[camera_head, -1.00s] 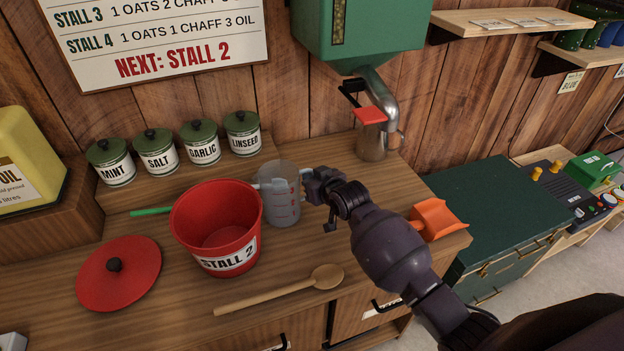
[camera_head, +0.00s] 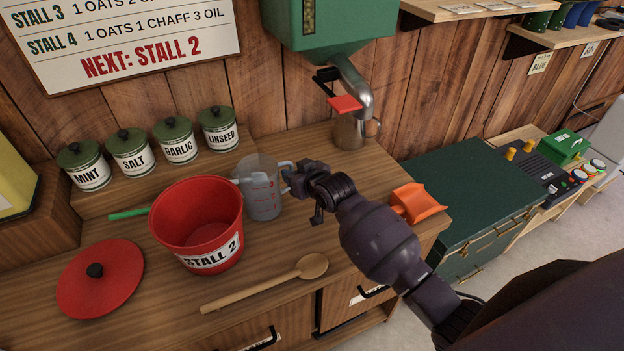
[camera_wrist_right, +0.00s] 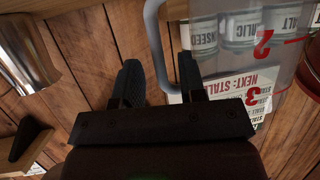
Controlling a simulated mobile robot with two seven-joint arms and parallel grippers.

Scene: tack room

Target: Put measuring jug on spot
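The measuring jug (camera_head: 264,198) is clear grey plastic with red markings. It stands upright on the wooden counter, just right of the red bucket and partly behind its rim. My right gripper (camera_head: 294,178) is at the jug's handle, on its right side. In the right wrist view, the fingers (camera_wrist_right: 160,80) are apart, with the pale handle (camera_wrist_right: 154,45) between them and a gap beside it. The jug (camera_wrist_right: 245,50) fills the upper right there. I cannot make out a marked spot on the counter. My left gripper is not in view.
The red bucket (camera_head: 160,233) is close beside the jug. A red lid (camera_head: 115,285), wooden spoon (camera_head: 250,288), green-handled item (camera_head: 128,214) and orange scoop (camera_head: 420,203) lie around. A metal pitcher (camera_head: 349,133) stands under the green hopper's spout. Several canisters (camera_head: 130,153) line the back.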

